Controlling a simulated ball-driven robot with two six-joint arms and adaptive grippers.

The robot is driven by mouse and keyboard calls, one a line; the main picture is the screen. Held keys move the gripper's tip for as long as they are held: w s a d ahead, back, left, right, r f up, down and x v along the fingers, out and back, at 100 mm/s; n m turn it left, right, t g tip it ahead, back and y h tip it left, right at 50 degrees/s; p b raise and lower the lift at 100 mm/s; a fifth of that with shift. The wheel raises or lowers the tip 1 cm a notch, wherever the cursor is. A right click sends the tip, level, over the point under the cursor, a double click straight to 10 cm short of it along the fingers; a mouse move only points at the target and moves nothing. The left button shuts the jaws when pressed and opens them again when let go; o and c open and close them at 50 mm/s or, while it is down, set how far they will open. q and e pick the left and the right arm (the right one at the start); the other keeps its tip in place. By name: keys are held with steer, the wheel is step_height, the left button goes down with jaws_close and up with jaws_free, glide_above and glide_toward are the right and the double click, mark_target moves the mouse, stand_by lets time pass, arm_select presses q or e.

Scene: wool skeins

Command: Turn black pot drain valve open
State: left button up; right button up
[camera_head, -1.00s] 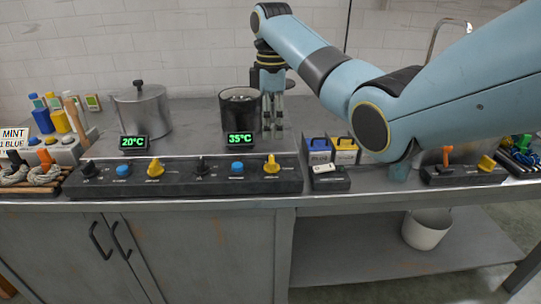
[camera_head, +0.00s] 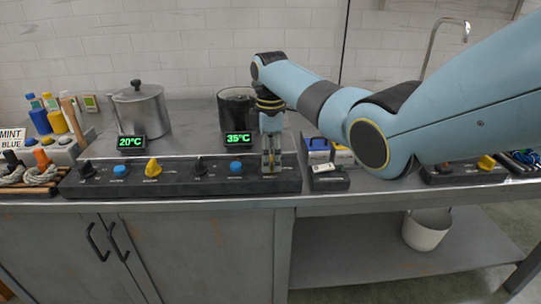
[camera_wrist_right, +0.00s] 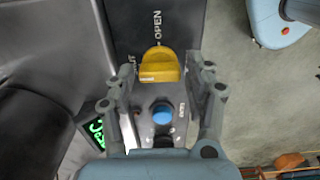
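The black pot (camera_head: 234,108) stands at the back of the counter, behind a display reading 35°C (camera_head: 238,139). My right gripper (camera_head: 271,166) points down at the right end of the dark control strip (camera_head: 220,184). In the right wrist view, my right gripper (camera_wrist_right: 160,72) is open, with a finger on each side of the yellow drain valve knob (camera_wrist_right: 160,64). A gap seems to show beside the knob; contact cannot be told. The panel reads OPEN beyond the knob, with a partly hidden label at its left. The head view hides this knob. My left gripper is out of view.
On the strip, a blue button (camera_head: 235,166) and black knob (camera_head: 200,167) lie left of my gripper; another yellow knob (camera_head: 153,168) is farther left. A steel pot (camera_head: 142,108) stands at the back left. A small dark box (camera_head: 329,180) sits close right of the strip.

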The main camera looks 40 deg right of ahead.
steer(key=c, duration=0.8)
steer(key=shift+r+m+p, duration=0.2)
steer(key=shift+m+p, duration=1.15)
steer(key=shift+m, duration=0.05)
steer(key=m+p, duration=0.2)
steer(key=m, duration=0.1)
steer(key=shift+m, duration=0.3)
steer(key=m+p, duration=0.2)
steer(key=m, duration=0.3)
steer(key=shift+f, duration=0.1)
steer(key=m+p, duration=0.1)
steer(key=m, duration=0.5)
steer(key=shift+m, duration=0.5)
steer(key=o, duration=1.2)
steer(key=shift+f, duration=0.1)
steer(key=shift+c, duration=0.2)
